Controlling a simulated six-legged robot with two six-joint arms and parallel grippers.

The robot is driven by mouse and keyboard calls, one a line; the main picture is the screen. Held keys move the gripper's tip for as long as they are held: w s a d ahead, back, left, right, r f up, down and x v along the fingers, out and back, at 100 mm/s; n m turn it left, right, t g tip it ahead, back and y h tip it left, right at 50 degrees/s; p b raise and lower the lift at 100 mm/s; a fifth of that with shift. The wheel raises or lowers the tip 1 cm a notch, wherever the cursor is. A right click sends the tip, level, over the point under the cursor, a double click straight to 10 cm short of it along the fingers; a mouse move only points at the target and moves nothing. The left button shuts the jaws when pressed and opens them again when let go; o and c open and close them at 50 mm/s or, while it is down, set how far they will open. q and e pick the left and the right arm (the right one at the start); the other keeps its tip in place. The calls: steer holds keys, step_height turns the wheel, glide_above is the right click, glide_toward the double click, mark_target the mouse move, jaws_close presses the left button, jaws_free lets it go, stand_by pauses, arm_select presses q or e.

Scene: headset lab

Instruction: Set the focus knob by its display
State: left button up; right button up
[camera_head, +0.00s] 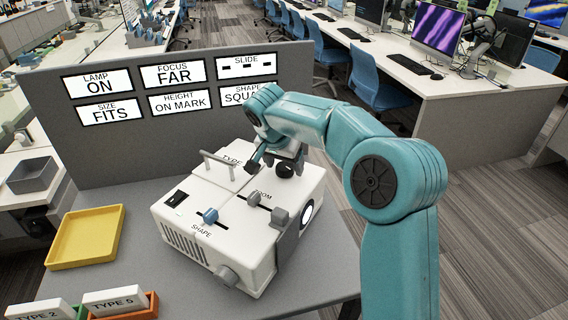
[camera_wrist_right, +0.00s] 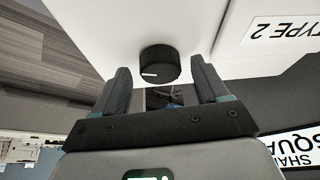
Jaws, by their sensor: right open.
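The white projector box (camera_head: 240,215) stands on the grey table. A black round knob (camera_head: 285,170) is on its top near the back right corner. In the right wrist view the knob (camera_wrist_right: 159,66) carries a white pointer mark toward its left side. My right gripper (camera_head: 275,160) is open, its two fingers (camera_wrist_right: 161,80) to either side of the knob in that view, with gaps showing. I cannot tell how far down they reach. The focus display (camera_head: 174,73) on the grey panel reads FAR. My left gripper is not in view.
Other displays read lamp ON, size FITS and height ON MARK. The box top also has a handle (camera_head: 218,163), a blue slider (camera_head: 210,215) and grey sliders. A grey knob (camera_head: 228,275) is at its front. A yellow tray (camera_head: 88,237) is at left.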

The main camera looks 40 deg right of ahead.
steer(key=shift+f, duration=0.1)
steer(key=c, duration=1)
steer(key=shift+c, duration=0.2)
steer(key=shift+n, duration=0.3)
steer(key=shift+f+n+t+b, duration=0.1)
steer(key=shift+n+t+b, duration=0.3)
steer(key=shift+n, duration=0.2)
steer(key=shift+n+y, duration=0.3)
steer(key=shift+n, duration=0.4)
steer(key=shift+d+n+t+y, duration=0.1)
steer(key=shift+n+t+y, duration=0.45)
steer(key=shift+n, duration=1.35)
steer(key=shift+s, duration=0.1)
